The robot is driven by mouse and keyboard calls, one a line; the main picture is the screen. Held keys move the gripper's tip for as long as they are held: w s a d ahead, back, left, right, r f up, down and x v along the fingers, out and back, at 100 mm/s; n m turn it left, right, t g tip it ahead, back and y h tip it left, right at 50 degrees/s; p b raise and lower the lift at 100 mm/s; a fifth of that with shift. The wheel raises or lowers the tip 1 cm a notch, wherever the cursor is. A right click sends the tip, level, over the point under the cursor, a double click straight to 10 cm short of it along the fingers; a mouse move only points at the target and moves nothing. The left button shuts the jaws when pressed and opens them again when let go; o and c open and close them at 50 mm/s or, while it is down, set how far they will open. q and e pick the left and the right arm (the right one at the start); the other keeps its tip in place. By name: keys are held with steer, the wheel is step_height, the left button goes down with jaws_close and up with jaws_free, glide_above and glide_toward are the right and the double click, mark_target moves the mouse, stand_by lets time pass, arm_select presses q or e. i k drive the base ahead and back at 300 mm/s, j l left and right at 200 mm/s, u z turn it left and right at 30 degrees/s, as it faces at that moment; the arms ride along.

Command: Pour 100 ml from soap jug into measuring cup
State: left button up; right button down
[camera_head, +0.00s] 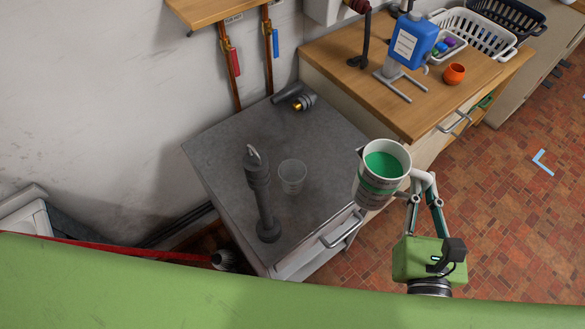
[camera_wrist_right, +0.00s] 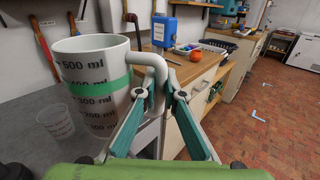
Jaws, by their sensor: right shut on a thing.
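The soap jug (camera_head: 368,188) is white with a handle, ml marks and green liquid inside. In the right wrist view the jug (camera_wrist_right: 92,105) looks nearly upright, with a green band near the 400 ml mark. My right gripper (camera_head: 423,183) is shut on its handle; the fingers also show in the right wrist view (camera_wrist_right: 157,95). The jug is held over the right front edge of the grey counter. The measuring cup (camera_head: 292,177), small and translucent, stands on the counter left of the jug and looks empty. It also shows in the right wrist view (camera_wrist_right: 56,121). My left gripper is out of view.
A dark grey upright cylinder (camera_head: 261,195) stands left of the cup on the grey counter (camera_head: 222,143). A torch-like object (camera_head: 296,97) lies at its back. The wooden counter holds a blue canister (camera_head: 413,42) on a stand, an orange pot (camera_head: 454,74) and baskets.

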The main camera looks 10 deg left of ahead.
mark_target(291, 172)
steer(key=l, duration=0.45)
steer(key=i+l, duration=0.1)
steer(key=l, duration=0.4)
steer(key=l+u, duration=0.6)
steer(key=l, duration=0.2)
steer(key=u, duration=0.8)
